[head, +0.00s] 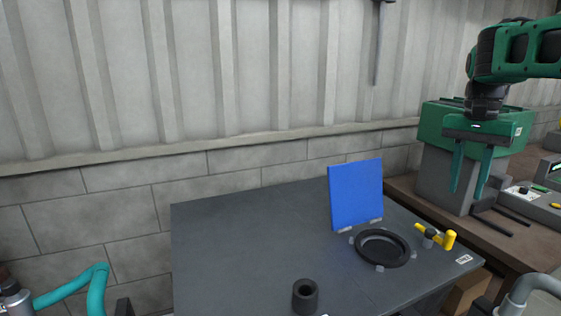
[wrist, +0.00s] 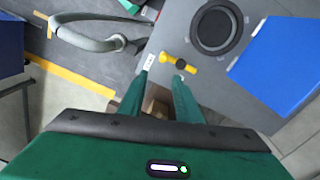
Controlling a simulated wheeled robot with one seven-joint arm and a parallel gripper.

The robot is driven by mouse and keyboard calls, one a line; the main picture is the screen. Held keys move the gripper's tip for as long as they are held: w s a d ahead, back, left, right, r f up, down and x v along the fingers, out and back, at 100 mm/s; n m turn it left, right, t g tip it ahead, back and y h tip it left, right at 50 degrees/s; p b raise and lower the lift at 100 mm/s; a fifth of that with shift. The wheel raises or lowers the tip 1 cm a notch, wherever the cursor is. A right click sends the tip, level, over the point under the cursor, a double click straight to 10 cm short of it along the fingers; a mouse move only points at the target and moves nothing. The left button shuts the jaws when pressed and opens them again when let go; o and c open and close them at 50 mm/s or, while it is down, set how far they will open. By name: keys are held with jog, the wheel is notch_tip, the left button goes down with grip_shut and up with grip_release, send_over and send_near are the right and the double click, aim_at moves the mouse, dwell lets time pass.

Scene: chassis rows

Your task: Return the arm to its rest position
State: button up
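My gripper (head: 466,193) hangs at the right of the head view, with its two teal fingers pointing down and spread apart. In the wrist view, my gripper (wrist: 161,75) also shows both fingers apart with nothing held between them. In the head view it is to the right of the dark grey table and in front of a green and grey machine (head: 440,165). My arm comes in from the upper right edge.
The dark table (head: 240,240) carries an upright blue panel (head: 356,193), a black ring (head: 383,247), a yellow handle (head: 449,239) and a black cylinder (head: 305,296). Its left part is bare. A brown bench (head: 404,187) stands behind at right. A grey curved tube (wrist: 85,35) shows in the wrist view.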

jog(key=s+f+n, duration=0.1)
jog(key=s+f, duration=0.7)
jog(key=s, duration=0.5)
jog(key=s+f+n, duration=0.2)
jog(key=s+f, duration=0.7)
jog(key=s, duration=0.5)
jog(key=shift+a+f+n+t, duration=0.2)
jog(key=shift+a+n+t, duration=0.1)
jog(key=shift+a, duration=0.1)
jog(key=shift+w+f, duration=0.25)
jog(key=shift+w, duration=0.35)
